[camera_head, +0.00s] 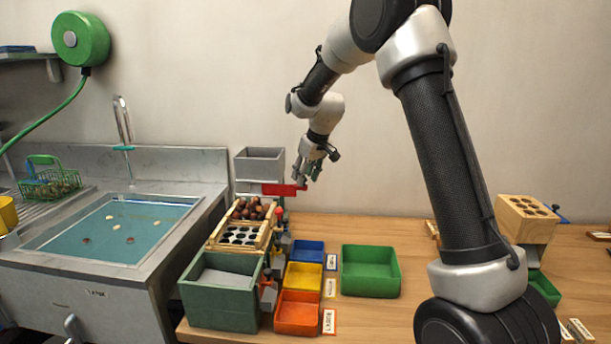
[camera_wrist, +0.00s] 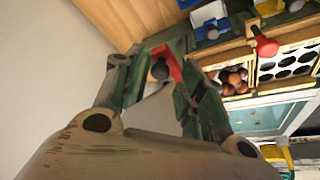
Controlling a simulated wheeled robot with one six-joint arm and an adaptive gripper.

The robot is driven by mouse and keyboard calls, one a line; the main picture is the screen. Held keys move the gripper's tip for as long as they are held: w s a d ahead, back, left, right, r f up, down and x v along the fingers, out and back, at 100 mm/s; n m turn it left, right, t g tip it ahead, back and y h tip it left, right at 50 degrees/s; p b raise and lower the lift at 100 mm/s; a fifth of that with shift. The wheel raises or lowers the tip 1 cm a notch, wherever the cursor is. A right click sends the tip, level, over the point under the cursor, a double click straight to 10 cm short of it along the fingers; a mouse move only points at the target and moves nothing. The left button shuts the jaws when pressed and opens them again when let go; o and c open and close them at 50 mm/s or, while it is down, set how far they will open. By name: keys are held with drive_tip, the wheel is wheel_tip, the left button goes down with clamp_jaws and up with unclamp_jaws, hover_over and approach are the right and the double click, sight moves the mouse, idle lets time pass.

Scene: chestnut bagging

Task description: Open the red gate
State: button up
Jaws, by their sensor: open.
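The red gate (camera_head: 284,189) is a flat red plate at the front of the grey hopper (camera_head: 259,165). In the wrist view the red gate (camera_wrist: 170,64) lies between my fingers, with a dark round knob (camera_wrist: 160,70) in front of it. My gripper (camera_head: 306,176) is open beside the gate's right end. In the wrist view my gripper (camera_wrist: 163,82) has its green-padded fingers on either side of the knob. I cannot tell whether they touch it.
Chestnuts (camera_head: 250,210) lie below the hopper, above a holed sorting plate (camera_head: 240,236). A grey-green bin (camera_head: 222,306) stands in front. Blue (camera_head: 307,262), yellow (camera_head: 303,290) and orange (camera_head: 297,326) trays and a green tray (camera_head: 371,284) stand right. A water-filled sink (camera_head: 112,230) is left.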

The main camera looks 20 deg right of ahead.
drive_tip(key=v, duration=1.1)
drive_tip(key=shift+s+r, duration=0.2)
drive_tip(key=shift+r, duration=0.15)
idle(0.3)
drive_tip(key=s+d+f+m+g, duration=0.2)
drive_tip(key=s+f, duration=0.2)
drive_tip(key=s, duration=0.4)
drive_tip(key=s+d+r, duration=0.1)
drive_tip(key=s+d, duration=0.1)
drive_tip(key=s, duration=0.8)
drive_tip(key=s+d+r+m+t+h, duration=0.1)
drive_tip(key=s+d, duration=0.1)
drive_tip(key=s, duration=0.9)
drive_tip(key=s+d+r+m+t, duration=0.1)
drive_tip(key=s+d, duration=0.2)
drive_tip(key=s, duration=0.8)
drive_tip(key=shift+r+h, duration=0.35)
drive_tip(key=shift+h, duration=0.05)
